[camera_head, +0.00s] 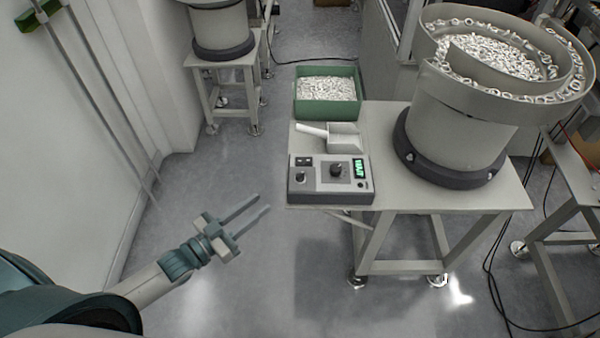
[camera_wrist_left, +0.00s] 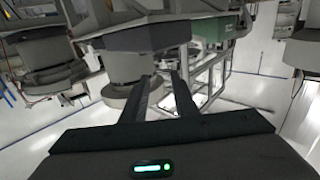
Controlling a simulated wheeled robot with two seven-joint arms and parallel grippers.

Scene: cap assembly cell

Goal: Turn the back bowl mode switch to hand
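A grey control box (camera_head: 330,180) sits at the front left corner of a light table. Its sloped face has a small black knob (camera_head: 300,176) at the left, a larger black knob (camera_head: 337,170) in the middle and a green lit display (camera_head: 359,168). The knob labels are too small to read. My left gripper (camera_head: 265,203) is open and empty, its two fingers apart, over the floor to the left of the box and not touching it. Its fingers also show in the left wrist view (camera_wrist_left: 163,85). My right gripper is not in view.
A large bowl feeder (camera_head: 455,140) full of small parts stands on the table (camera_head: 480,200). A scoop (camera_head: 343,136) and a green bin (camera_head: 328,108) of parts are behind the box. Another feeder (camera_head: 222,30) stands farther back. The floor to the left is free.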

